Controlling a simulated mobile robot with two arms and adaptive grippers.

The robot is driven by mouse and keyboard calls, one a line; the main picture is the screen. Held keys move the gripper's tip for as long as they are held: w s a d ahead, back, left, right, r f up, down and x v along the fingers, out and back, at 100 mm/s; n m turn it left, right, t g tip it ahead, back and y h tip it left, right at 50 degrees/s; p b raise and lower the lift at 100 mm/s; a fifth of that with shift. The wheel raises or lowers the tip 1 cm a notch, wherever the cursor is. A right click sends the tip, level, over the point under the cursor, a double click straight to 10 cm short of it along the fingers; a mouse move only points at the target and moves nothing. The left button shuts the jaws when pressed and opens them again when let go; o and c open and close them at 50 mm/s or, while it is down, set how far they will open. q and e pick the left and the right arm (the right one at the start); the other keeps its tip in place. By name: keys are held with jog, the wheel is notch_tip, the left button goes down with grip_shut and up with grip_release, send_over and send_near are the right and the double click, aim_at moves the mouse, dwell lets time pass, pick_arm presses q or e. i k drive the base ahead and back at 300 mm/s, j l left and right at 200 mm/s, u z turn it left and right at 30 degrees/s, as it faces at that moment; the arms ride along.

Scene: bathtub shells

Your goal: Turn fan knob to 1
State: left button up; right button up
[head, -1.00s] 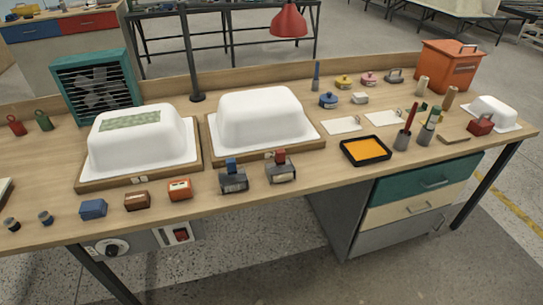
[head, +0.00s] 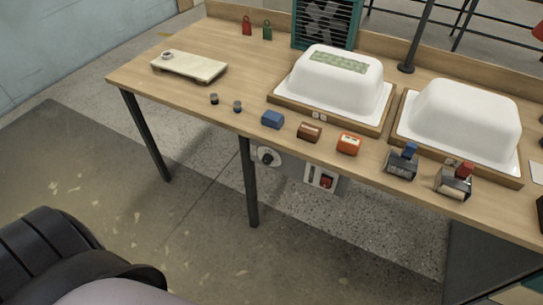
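Neither of my grippers shows in the head view.
The wooden bench (head: 190,98) has two white tub shells (head: 335,80) on wooden bases. Small blocks line its front edge, with a pale board (head: 190,66) at the left. A bench leg (head: 249,185) stands just left of the knob. Floor in front is clear.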

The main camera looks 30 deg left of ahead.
aim_at(267, 158)
jog(key=j+u, duration=0.3)
jog(key=j, duration=1.45)
